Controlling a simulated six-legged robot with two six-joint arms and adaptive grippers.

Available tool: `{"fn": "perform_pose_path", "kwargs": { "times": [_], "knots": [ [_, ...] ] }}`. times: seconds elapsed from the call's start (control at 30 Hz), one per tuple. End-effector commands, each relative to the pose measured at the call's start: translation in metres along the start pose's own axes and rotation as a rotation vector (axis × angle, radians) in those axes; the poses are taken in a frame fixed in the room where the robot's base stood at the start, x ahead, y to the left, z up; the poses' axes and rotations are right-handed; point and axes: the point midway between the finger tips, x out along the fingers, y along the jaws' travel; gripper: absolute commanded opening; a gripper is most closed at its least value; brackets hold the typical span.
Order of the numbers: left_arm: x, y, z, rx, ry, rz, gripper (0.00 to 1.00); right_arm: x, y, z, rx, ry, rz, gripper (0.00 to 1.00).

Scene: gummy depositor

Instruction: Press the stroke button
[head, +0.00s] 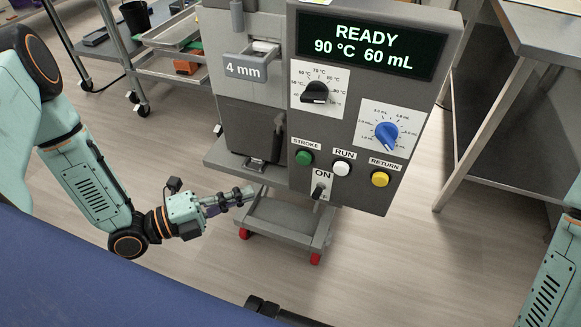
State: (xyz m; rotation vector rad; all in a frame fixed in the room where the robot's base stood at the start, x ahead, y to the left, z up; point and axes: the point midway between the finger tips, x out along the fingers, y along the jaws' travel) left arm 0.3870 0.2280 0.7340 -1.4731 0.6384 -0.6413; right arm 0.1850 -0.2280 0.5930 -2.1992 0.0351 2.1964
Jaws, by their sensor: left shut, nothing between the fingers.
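The green stroke button (304,158) sits on the front of the grey control panel (345,195), under a STROKE label. The white RUN button (342,168) and the yellow RETURN button (380,179) are to its right. My left gripper (243,196) is shut and empty. In the picture it is below and left of the green button, apart from it, with its fingers pointing right toward the panel. My right arm shows at the right edge, but its gripper is out of view.
The display (371,45) reads READY, 90 °C, 60 mL. A black knob (315,92), a blue knob (386,135) and an ON switch (319,190) are on the panel. A wheeled stand (285,235) is below. A steel table (545,30) stands at right.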

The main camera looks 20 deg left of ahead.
Motion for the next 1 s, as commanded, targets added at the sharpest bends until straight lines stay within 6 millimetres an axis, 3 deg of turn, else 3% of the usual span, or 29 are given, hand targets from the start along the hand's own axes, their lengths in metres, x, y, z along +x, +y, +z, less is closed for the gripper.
{"fn": "perform_pose_path", "kwargs": {
  "times": [0.67,0.8,1.0],
  "knots": [
    [0.097,0.002,-0.003,0.002,0.006,0.0,0.0,0.041,0.0,0.0,0.0,0.0,0.0,0.4],
    [0.111,0.002,0.015,0.003,0.002,-0.001,0.0,0.048,0.0,0.0,0.0,0.0,0.0,0.4],
    [0.121,0.001,0.026,0.001,0.001,0.0,0.0,0.052,0.0,0.0,0.0,0.0,0.0,0.4]
  ]
}}
